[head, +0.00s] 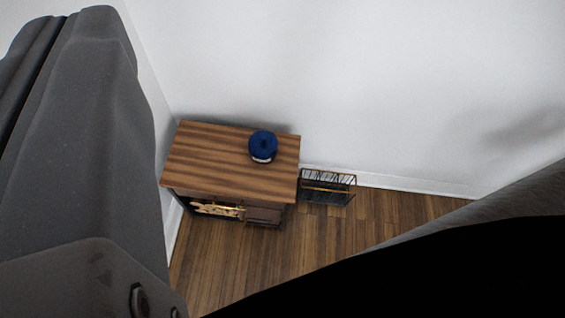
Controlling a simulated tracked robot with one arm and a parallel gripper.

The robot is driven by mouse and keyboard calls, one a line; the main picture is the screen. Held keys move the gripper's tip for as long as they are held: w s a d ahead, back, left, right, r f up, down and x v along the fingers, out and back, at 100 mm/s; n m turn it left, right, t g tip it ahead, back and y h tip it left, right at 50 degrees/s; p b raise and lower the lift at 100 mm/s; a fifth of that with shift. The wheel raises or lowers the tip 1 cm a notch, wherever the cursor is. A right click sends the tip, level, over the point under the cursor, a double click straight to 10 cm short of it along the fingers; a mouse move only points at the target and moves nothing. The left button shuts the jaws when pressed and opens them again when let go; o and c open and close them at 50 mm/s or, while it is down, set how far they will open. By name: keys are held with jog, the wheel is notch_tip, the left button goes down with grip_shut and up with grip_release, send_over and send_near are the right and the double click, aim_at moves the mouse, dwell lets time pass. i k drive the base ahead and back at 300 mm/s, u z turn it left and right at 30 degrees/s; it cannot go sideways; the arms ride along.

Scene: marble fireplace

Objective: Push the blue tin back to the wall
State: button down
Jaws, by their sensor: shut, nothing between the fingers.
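The blue tin (262,145) is a round, dark blue can with a pale band low on its side. It stands upright on the wooden cabinet top (205,150), right of the middle and toward the back edge. The tin hides the strip directly behind it, so I cannot tell how wide its gap to the white wall (330,70) is. My gripper's fingertips do not show in the head view. Nothing of mine is seen touching the tin.
A black wire rack with gold trim (327,188) stands on the wooden floor (320,236), right of the cabinet. A side wall runs along the cabinet's left. Large grey parts cover the left of the picture, and a dark shape covers the lower right.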

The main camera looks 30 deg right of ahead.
aim_at(258, 159)
jog(key=z, duration=2.25)
jog(key=i, duration=1.15)
jog(key=u, duration=2.05)
